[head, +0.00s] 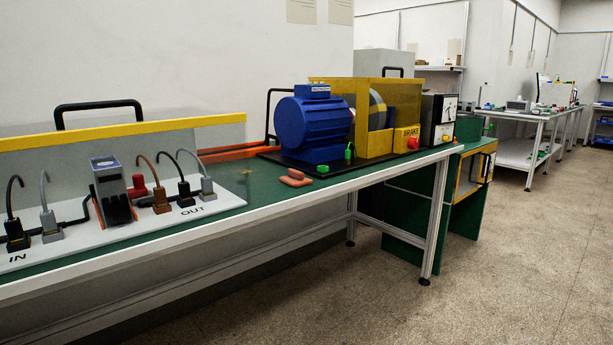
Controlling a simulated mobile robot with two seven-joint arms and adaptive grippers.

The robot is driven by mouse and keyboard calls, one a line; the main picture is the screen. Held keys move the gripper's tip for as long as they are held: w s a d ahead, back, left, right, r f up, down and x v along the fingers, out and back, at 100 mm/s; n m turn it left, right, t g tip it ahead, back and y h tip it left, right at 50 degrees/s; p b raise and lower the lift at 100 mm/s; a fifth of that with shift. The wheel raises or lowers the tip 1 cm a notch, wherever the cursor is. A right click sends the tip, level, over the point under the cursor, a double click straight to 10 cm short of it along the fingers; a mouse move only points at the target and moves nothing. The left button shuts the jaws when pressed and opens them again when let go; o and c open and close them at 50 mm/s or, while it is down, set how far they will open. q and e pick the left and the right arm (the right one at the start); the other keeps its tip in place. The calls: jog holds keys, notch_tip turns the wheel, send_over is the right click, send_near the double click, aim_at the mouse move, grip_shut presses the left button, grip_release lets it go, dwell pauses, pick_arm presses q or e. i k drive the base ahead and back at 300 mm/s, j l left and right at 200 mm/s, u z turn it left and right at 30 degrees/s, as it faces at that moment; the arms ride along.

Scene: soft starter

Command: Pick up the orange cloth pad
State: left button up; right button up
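A small orange-red pad (296,179) lies on the green bench top, in front of the blue motor. It looks like two pieces, one slightly raised at the back; whether it is cloth I cannot tell. Neither of my grippers shows in the head view.
The green bench (262,201) has a pale front edge. Right of the pad are a small green cap (322,169) and the blue motor (311,127) on a black plate. Left is a white IN/OUT board (223,203) with upright cables. Floor (480,255) in front is clear.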

aim_at(294, 178)
jog(key=i+l, duration=0.15)
jog(key=l, duration=0.2)
jog(key=i+l+u, duration=0.1)
jog(key=l, duration=0.25)
jog(key=i+l+u, duration=0.1)
jog(key=i+l, duration=0.3)
jog(key=l, duration=0.3)
jog(key=i+l+u, duration=0.1)
jog(key=l, duration=0.3)
jog(key=i+l, duration=0.15)
jog(key=l, duration=0.2)
jog(key=u, duration=0.05)
